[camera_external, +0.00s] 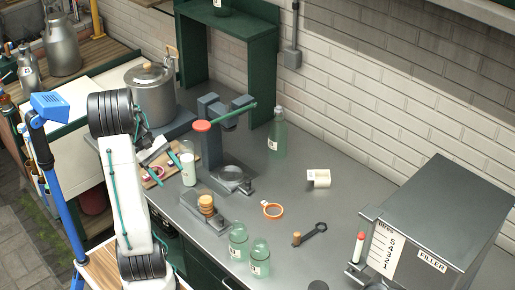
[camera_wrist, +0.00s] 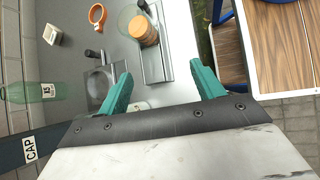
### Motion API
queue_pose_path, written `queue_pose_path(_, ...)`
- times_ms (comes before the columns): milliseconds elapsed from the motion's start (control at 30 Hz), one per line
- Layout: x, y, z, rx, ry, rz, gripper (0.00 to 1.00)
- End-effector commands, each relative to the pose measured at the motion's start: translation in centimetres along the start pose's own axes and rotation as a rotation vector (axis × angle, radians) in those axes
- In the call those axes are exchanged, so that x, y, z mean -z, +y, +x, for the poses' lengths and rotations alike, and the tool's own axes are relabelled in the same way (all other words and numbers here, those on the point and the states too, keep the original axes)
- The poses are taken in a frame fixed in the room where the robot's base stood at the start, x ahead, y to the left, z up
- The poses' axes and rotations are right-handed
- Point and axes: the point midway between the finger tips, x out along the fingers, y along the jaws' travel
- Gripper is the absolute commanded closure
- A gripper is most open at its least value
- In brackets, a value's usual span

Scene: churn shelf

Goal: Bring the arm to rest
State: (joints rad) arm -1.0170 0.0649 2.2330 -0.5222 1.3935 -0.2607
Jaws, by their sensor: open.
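My gripper (camera_external: 160,150) hangs over the left part of the grey worktop in the external view, at the end of my folded white and black arm. In the wrist view my gripper (camera_wrist: 164,82) has its two teal fingers wide apart, with nothing held between them. A white-filled glass (camera_external: 188,170) stands close to the gripper in the external view. The dark press (camera_external: 211,135) with a green lever and red knob stands just right of the gripper. Part of the gripper is hidden behind the arm and blurs with the things behind it.
A metal pot (camera_external: 150,98) stands behind the arm. A green bottle (camera_external: 277,135), two shorter bottles (camera_external: 238,243), a stack of tan discs (camera_external: 206,206), an orange ring (camera_external: 272,211), a wrench (camera_external: 312,235) and the filler box (camera_external: 430,220) occupy the worktop. A blue-topped post (camera_external: 50,105) stands left.

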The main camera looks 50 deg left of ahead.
Motion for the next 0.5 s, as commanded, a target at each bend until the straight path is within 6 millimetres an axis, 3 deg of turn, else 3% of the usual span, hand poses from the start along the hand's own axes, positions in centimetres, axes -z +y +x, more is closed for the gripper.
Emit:
queue_pose_path(33,-2.2,-0.1,0.9,0.07,0.04,0.104,0.33)
queue_pose_path(200,-8.4,-1.5,3.7,0.313,0.176,0.491,0.33)
queue_pose_path(500,-16.4,-4.9,6.6,0.599,0.375,1.121,0.33)
